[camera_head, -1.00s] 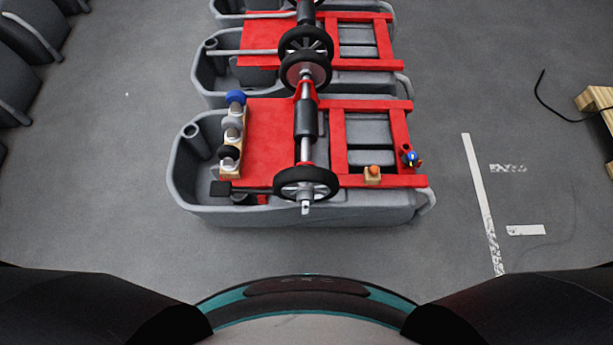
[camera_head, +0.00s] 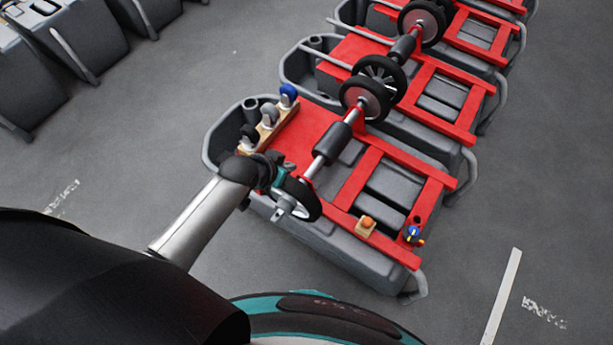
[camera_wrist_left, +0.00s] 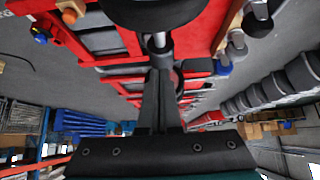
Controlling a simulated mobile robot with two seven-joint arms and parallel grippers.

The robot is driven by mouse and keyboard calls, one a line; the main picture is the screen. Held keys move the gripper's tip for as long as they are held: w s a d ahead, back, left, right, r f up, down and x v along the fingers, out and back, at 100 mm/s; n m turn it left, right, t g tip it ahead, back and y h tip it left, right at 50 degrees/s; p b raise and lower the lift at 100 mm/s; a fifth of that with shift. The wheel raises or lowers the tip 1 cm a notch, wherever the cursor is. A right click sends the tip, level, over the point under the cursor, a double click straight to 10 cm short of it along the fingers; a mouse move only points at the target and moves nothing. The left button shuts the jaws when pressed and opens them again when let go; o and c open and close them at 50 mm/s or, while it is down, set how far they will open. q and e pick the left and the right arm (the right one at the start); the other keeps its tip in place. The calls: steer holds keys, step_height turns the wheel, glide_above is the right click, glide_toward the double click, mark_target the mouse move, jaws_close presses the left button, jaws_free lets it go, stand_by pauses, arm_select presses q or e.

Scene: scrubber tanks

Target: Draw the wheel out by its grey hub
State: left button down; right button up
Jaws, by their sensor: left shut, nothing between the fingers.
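The nearest wheel (camera_head: 302,203) has a black tyre and stands at the near end of a silver axle on the first red-framed grey tank. My left gripper (camera_head: 281,180) is by the upper left of this wheel, partly hiding its face and hub. In the left wrist view a black tyre (camera_wrist_left: 155,12) fills the top edge, with a silver shaft (camera_wrist_left: 158,42) below it. The dark fingers of my left gripper (camera_wrist_left: 160,75) are shut and empty, pointing towards the shaft. Whether they touch anything cannot be told. My right gripper is out of view.
A wooden rack (camera_head: 272,132) with several small wheels, one blue, stands on the tank left of the axle. A small orange-topped block (camera_head: 366,225) and a blue-and-yellow item (camera_head: 412,234) sit at the tank's near right. More tanks stand behind. The floor at right is clear.

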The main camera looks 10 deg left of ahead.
arm_select(q)
steer(key=shift+w+d+r, duration=0.15)
steer(key=shift+w+f, duration=0.2)
steer(key=shift+f, duration=0.05)
steer(key=shift+w+d+f+b, duration=0.1)
steer(key=shift+w+f+b, duration=0.15)
steer(key=shift+f+b, duration=0.7)
steer(key=shift+w+d+f+b, duration=0.1)
steer(key=shift+w+f+b, duration=0.25)
steer(key=shift+f, duration=1.1)
steer(key=shift+w+f+b, duration=0.2)
steer(key=shift+f+b, duration=0.45)
steer(key=shift+f, duration=0.55)
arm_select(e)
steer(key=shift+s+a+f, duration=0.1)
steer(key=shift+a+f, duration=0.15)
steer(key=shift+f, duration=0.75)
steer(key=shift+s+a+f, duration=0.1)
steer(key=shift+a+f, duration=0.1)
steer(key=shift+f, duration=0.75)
